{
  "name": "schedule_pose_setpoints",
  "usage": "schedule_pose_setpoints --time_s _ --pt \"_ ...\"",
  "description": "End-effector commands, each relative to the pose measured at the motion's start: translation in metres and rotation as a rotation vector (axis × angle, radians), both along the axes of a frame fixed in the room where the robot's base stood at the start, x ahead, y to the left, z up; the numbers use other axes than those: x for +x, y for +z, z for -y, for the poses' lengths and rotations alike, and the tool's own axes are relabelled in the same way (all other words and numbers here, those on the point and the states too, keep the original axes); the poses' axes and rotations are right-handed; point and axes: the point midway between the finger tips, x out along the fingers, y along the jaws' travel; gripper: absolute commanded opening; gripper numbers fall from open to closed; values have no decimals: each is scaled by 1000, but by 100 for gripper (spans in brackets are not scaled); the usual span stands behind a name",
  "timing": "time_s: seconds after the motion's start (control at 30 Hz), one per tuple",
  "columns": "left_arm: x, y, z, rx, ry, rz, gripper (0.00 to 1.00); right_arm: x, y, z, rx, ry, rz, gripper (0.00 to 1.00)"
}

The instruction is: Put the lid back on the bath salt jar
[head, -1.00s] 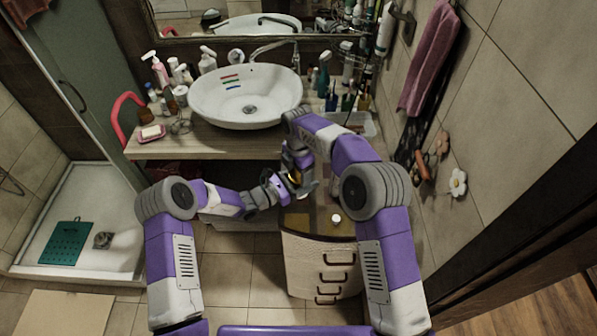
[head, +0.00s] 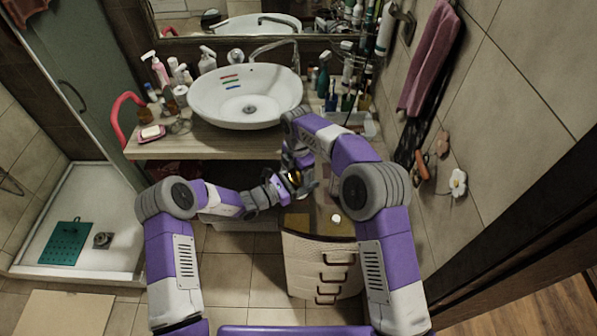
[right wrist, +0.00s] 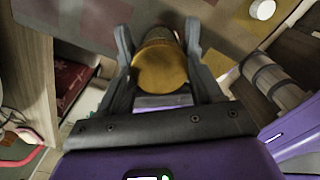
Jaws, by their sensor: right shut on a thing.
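My right gripper (right wrist: 160,50) is shut on a round, gold-topped thing (right wrist: 160,68) that looks like the jar or its lid. The gold face is towards the wrist camera, and a greyish body shows beyond it. I cannot tell whether jar and lid are together. In the head view, my right gripper (head: 299,182) is above the left edge of the drawer cabinet, with a small gold patch showing there. My left gripper (head: 279,189) is close beside it on the left; its fingers are too small and overlapped to read.
A small white round thing (head: 336,217) stands on the drawer cabinet (head: 320,263). The counter (head: 205,148) behind holds a white basin (head: 247,97), with bottles on both sides and a pink soap dish (head: 151,133) at the left. The tiled wall is close on the right.

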Motion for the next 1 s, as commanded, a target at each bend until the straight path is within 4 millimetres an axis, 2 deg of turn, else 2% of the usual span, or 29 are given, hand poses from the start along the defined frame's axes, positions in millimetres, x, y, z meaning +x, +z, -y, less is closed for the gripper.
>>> schedule_pose_setpoints --time_s 0.03,0.97,1.0 --pt "3 9 2 -11 0 21 14 -6 -9 -2 -3 5 -23 38" --pt "2 8 3 -13 -2 16 14 -4 -18 -1 3 -8 -12 37" --pt "2 8 3 -13 -2 16 14 -4 -18 -1 3 -8 -12 68"
